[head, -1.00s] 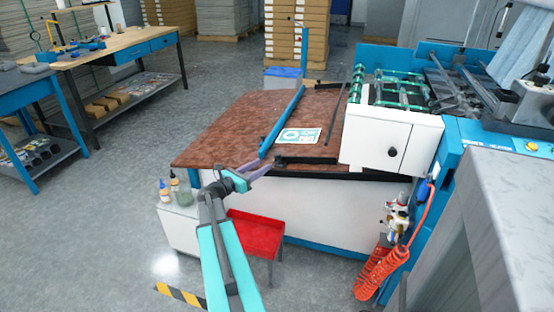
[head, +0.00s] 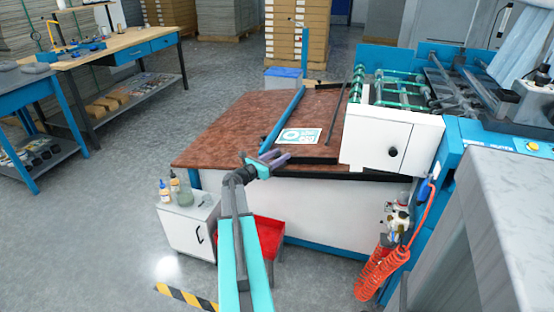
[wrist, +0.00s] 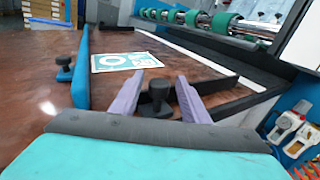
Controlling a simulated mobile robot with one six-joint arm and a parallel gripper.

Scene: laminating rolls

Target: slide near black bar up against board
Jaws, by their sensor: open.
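The board (head: 299,136), a white and teal printed sheet, lies flat on the brown tabletop. The near black bar (head: 318,160) lies on the near side of the board, partly hidden by my gripper in the head view. In the wrist view a strip of brown surface shows between the bar (wrist: 215,93) and the board (wrist: 125,60). My gripper (head: 283,158) is open at the table's near edge. In the wrist view its two purple fingers stand either side of a black knob (wrist: 158,92) at the bar's left end; contact cannot be told.
A blue bar (head: 284,118) runs along the board's left side, with a black knob (wrist: 65,70) beside it. A thin dark bar (head: 331,118) lies to the right. A white machine housing (head: 385,140) bounds the right. The tabletop (head: 225,135) is clear at left.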

